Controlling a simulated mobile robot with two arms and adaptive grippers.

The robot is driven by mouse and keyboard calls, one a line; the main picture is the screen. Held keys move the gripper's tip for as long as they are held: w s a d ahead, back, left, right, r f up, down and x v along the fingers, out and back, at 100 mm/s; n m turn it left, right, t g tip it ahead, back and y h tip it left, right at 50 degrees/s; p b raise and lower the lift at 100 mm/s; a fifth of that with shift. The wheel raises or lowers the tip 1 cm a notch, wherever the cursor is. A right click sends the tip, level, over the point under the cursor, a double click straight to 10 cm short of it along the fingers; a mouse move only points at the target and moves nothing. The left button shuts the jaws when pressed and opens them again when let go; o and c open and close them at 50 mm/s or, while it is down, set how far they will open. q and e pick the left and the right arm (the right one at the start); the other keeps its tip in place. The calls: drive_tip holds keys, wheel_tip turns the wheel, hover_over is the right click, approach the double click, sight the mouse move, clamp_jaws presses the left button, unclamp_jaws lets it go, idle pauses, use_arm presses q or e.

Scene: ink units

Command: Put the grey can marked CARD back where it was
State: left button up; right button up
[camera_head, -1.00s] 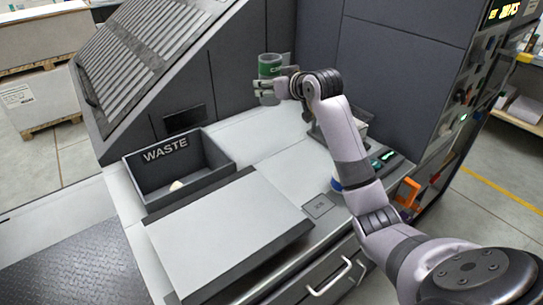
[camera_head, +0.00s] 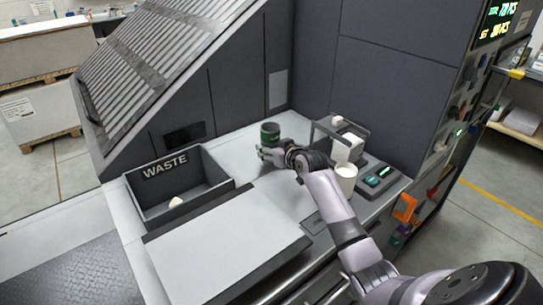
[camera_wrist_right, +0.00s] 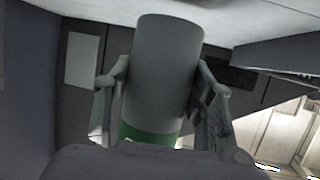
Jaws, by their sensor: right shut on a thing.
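A grey can with a green band (camera_head: 270,131) stands about upright at the back of the light counter (camera_head: 238,148). Its lettering is too small to read now. My right gripper (camera_head: 268,152) is shut on the can, with fingers on its two sides. In the right wrist view the grey can (camera_wrist_right: 165,70) sits between the two fingers (camera_wrist_right: 160,105), its green band partly hidden near the gripper. The can is low over the counter; I cannot tell if it touches. My left gripper is not in view.
A dark bin marked WASTE (camera_head: 210,160) with a small pale piece inside stands left. A light raised panel (camera_head: 225,245) lies in front. Right of my arm are a white cup (camera_head: 346,182), a rack with white boxes (camera_head: 348,146) and a button pad (camera_head: 380,178).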

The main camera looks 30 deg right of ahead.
drive_tip(key=shift+f, duration=1.5)
drive_tip(key=shift+f, duration=0.15)
drive_tip(key=o, duration=1.2)
drive_tip(key=shift+o, duration=0.2)
drive_tip(key=shift+r, duration=0.25)
drive_tip(key=shift+s, duration=0.3)
drive_tip(key=v, duration=1.1)
drive_tip(key=shift+s+b, duration=0.2)
drive_tip(key=shift+b, duration=0.1)
